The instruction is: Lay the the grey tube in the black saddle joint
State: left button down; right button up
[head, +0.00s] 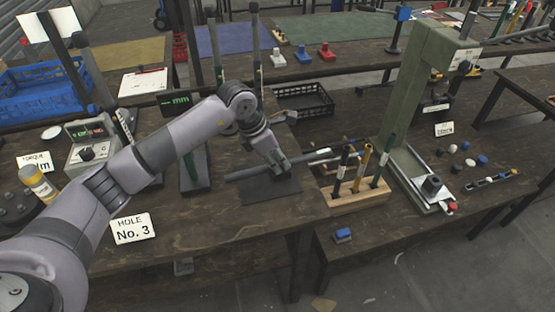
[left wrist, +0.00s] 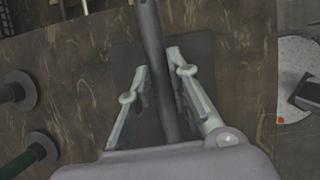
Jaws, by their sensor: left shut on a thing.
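The grey tube (head: 245,173) is a long, thin bar held roughly level over a dark mat (head: 284,195). My left gripper (head: 278,167) is shut on it near its middle. In the left wrist view, the tube (left wrist: 151,30) runs between the two fingers of the left gripper (left wrist: 163,92). A black block (head: 432,185) sits on the pale base of the green press, to the right of the tube and apart from it. I cannot tell for sure that this block is the black saddle joint. My right gripper is not in view.
A wooden rack (head: 361,203) with upright tools stands between the tube and the green press (head: 405,105). A black crate (head: 304,99) lies behind the gripper. A "HOLE No. 3" card (head: 132,229) lies at the front left. Table around the mat's front is clear.

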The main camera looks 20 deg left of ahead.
pick_arm(q)
jog(key=shift+f+b, duration=0.35)
jog(key=shift+f, duration=0.15)
jog(key=shift+r, duration=0.25)
jog(key=shift+r, duration=0.25)
jog(key=shift+a, duration=0.1)
dwell(1.8)
jog(key=shift+f+b, duration=0.55)
jog(key=shift+b, duration=0.15)
jog(key=shift+r, duration=0.25)
jog(key=shift+r, duration=0.3)
